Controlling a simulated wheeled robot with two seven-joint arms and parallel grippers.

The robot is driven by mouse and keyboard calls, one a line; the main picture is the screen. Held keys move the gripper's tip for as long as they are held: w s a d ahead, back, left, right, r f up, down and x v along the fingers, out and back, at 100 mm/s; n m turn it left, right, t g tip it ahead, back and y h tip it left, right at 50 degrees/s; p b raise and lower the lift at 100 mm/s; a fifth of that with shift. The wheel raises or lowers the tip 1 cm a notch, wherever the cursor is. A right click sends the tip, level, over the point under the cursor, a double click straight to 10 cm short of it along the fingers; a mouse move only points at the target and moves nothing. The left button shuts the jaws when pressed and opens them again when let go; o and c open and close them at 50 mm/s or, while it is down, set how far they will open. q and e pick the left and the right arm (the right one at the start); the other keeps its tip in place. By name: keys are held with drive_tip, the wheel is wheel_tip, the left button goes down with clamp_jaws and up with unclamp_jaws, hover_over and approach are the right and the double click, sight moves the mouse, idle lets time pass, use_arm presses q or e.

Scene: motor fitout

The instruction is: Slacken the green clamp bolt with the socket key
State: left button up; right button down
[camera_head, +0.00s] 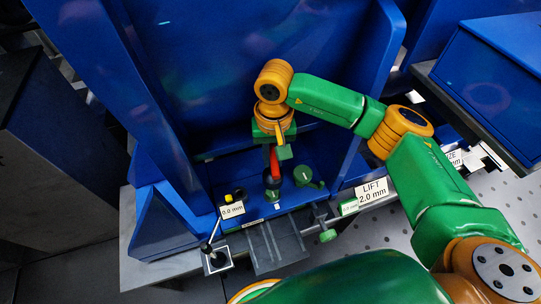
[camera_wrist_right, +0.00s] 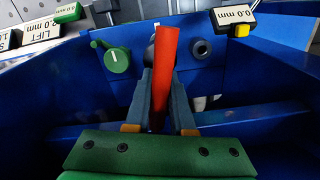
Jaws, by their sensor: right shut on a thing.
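My right gripper (camera_head: 277,146) points down over the blue housing, shut on the red handle of the socket key (camera_head: 275,165). In the right wrist view the red handle (camera_wrist_right: 164,75) stands between the two grey fingers. A dark round piece (camera_head: 272,185) shows at the handle's lower end, with a small green part with a white mark (camera_head: 272,196) just below it. A green round knob with a lever and white line (camera_head: 304,175) sits right of the key; it also shows in the right wrist view (camera_wrist_right: 117,60). I cannot tell whether the key is seated on the green bolt. My left gripper is not in view.
Tall blue walls (camera_head: 180,60) enclose the housing. A "LIFT 2.0 mm" label (camera_head: 372,191) is front right. A grey slotted block (camera_head: 274,246) lies in front.

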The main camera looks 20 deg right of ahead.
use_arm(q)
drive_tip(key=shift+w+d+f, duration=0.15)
use_arm(e)
drive_tip(key=m, duration=1)
drive_tip(key=shift+m, duration=0.3)
drive_tip(key=m, duration=0.3)
drive_tip(key=shift+s+m, duration=0.1)
drive_tip(key=shift+m, duration=0.2)
drive_tip(key=shift+d+f+m, duration=0.1)
drive_tip(key=shift+f+m, duration=0.25)
drive_tip(key=shift+m, duration=0.25)
wheel_tip(320, 180, down, 3)
drive_tip(key=b, duration=0.3)
drive_tip(key=shift+r, duration=0.15)
drive_tip(key=shift+f+b, duration=0.75)
drive_tip(key=shift+f, duration=0.15)
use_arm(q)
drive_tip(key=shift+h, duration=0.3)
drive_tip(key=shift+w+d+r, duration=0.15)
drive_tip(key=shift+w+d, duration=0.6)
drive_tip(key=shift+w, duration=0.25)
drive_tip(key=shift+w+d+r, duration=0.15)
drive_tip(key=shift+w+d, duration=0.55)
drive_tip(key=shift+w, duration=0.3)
use_arm(e)
drive_tip(key=shift+f, duration=0.2)
use_arm(q)
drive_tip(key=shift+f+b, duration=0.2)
drive_tip(key=shift+b, duration=0.15)
